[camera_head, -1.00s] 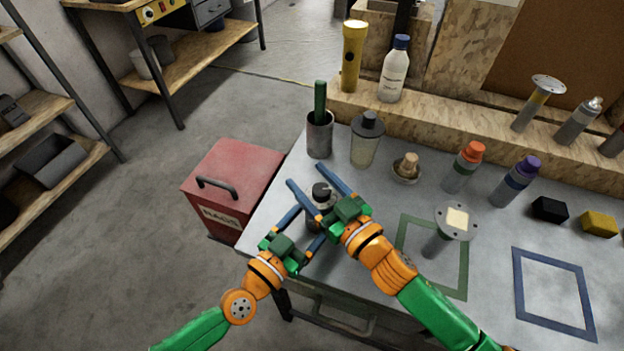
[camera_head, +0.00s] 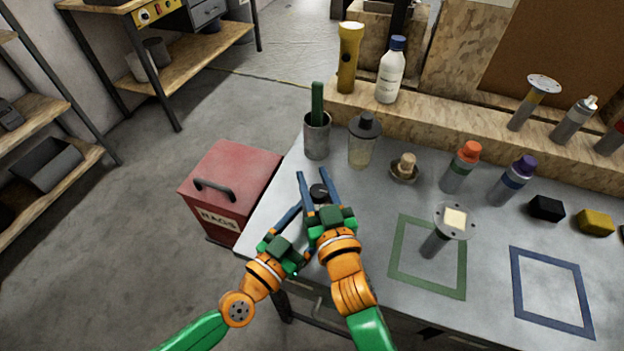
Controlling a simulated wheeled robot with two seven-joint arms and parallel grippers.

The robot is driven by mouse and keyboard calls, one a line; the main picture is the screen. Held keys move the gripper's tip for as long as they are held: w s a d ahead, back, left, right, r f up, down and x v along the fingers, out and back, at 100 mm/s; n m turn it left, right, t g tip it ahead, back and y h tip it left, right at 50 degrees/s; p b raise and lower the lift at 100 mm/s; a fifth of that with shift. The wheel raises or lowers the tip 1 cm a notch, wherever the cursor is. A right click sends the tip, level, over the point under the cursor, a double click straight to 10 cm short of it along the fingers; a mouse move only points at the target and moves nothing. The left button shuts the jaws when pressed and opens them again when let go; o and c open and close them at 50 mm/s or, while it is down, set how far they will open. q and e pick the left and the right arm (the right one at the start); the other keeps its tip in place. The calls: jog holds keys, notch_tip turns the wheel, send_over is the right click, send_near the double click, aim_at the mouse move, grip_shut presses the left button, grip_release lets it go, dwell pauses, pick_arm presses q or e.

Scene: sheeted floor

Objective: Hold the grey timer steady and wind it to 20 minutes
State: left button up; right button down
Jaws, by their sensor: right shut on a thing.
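The timer (camera_head: 319,192) stands at the near left part of the grey workbench, and only its dark round top shows clearly. Its body and any dial marks are hidden by my grippers. My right gripper (camera_head: 313,175) comes over it from the near side, with its two blue fingers on either side of the dark top, shut on it. My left gripper (camera_head: 303,222) is lower and to the left, close against the timer's near side. Its fingertips are partly hidden behind the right gripper, so I cannot see whether they grip the body.
A pot with a green stick (camera_head: 317,137), a grey-lidded jar (camera_head: 363,145) and a small bowl (camera_head: 404,174) stand behind. A red bin (camera_head: 232,182) is left of the bench.

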jog(key=shift+c, duration=2.2)
grip_release()
jog(key=shift+d, duration=0.1)
jog(key=v, duration=1.2)
